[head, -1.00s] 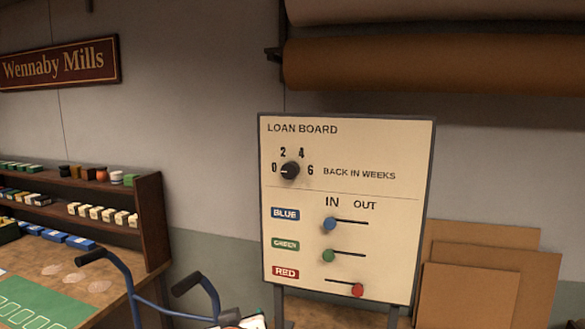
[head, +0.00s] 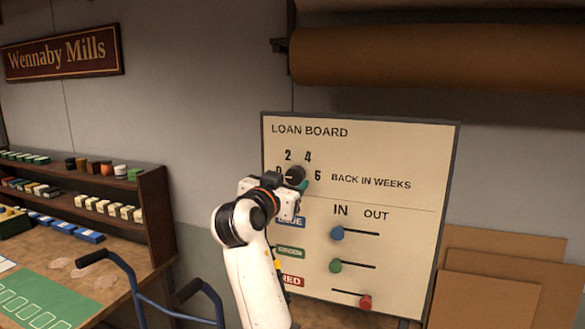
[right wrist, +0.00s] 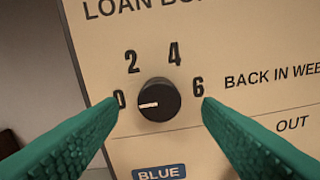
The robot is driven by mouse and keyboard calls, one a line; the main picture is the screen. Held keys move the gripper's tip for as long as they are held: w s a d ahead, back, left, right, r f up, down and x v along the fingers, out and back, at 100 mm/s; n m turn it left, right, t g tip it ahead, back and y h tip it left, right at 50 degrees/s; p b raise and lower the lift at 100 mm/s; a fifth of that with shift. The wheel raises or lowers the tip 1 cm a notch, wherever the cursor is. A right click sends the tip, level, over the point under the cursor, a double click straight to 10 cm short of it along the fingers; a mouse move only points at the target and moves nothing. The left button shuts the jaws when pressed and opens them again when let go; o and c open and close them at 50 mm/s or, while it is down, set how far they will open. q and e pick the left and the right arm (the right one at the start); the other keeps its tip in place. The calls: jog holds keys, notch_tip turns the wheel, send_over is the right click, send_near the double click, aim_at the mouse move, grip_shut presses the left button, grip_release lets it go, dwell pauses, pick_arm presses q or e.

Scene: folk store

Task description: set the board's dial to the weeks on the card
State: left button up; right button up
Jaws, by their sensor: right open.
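The loan board (head: 410,150) stands upright, a cream panel in a dark frame. Its black dial (head: 293,174) sits among the marks 0, 2, 4 and 6. In the right wrist view the dial (right wrist: 158,100) shows a white pointer line aimed left at the 0. My right gripper (right wrist: 160,106) is open, its green fingers on either side of the dial with a gap to each. In the head view my right gripper (head: 294,184) covers the board just below the dial and part of the 0. I make out no card in these views. My left gripper is out of view.
Below the dial are a blue slider knob (head: 338,233) and a green knob (head: 335,266) at IN, and a red knob (head: 365,302) at OUT. A shelf (head: 155,215) and work table stand left. Brown boards (head: 485,300) lean at right.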

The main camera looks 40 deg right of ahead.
aim_at(293, 177)
jog(key=p+x, duration=0.1)
jog(key=x, duration=0.1)
jog(key=shift+w+d+r, duration=0.1)
jog(key=shift+d+r, duration=0.05)
jog(key=shift+d, duration=0.15)
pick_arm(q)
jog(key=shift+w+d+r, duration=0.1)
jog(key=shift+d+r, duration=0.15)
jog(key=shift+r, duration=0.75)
pick_arm(e)
jog(key=shift+w+d, duration=0.35)
jog(key=shift+d, duration=0.15)
